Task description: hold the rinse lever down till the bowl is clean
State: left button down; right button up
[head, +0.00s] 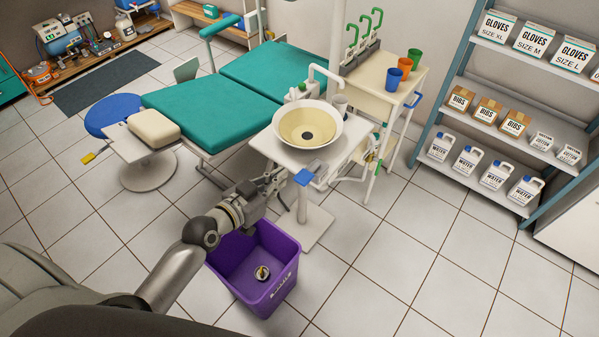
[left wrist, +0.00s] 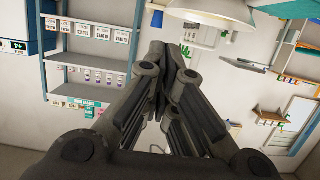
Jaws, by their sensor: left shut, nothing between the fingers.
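The rinse bowl (head: 326,131) is cream-coloured on a white stand, with a yellowish-tan inside and a dark patch around its middle. A blue paddle (head: 305,177), which looks like the rinse lever, sticks out at the front of the stand below the bowl. My left gripper (head: 279,181) is shut and empty, just left of the blue paddle. I cannot tell whether its tips touch the paddle. In the left wrist view the closed fingers (left wrist: 166,52) point up the picture, below a pale rounded shape; the lever cannot be made out there. My right gripper is not in view.
A purple bin (head: 252,272) with something small inside stands on the floor under my left arm. A teal dental chair (head: 205,110) is behind left. A cart with coloured cups (head: 393,79) stands behind right, a shelf (head: 497,138) farther right. The floor at front right is clear.

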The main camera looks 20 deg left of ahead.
pick_arm(q)
send_over(297, 182)
jog(key=shift+d+f+p, duration=0.2)
jog(key=shift+f, duration=0.3)
jog(key=shift+d+f+p, duration=0.15)
jog(key=shift+f, duration=0.3)
notch_tip(297, 182, down, 3)
jog(key=shift+w+r+b, duration=0.1)
jog(key=shift+r+b, duration=0.05)
jog(key=shift+b, duration=0.2)
jog(key=shift+f, duration=0.75)
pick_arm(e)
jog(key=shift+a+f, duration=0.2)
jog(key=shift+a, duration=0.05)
pick_arm(q)
jog(key=shift+f+b, duration=0.1)
jog(key=shift+b, duration=0.25)
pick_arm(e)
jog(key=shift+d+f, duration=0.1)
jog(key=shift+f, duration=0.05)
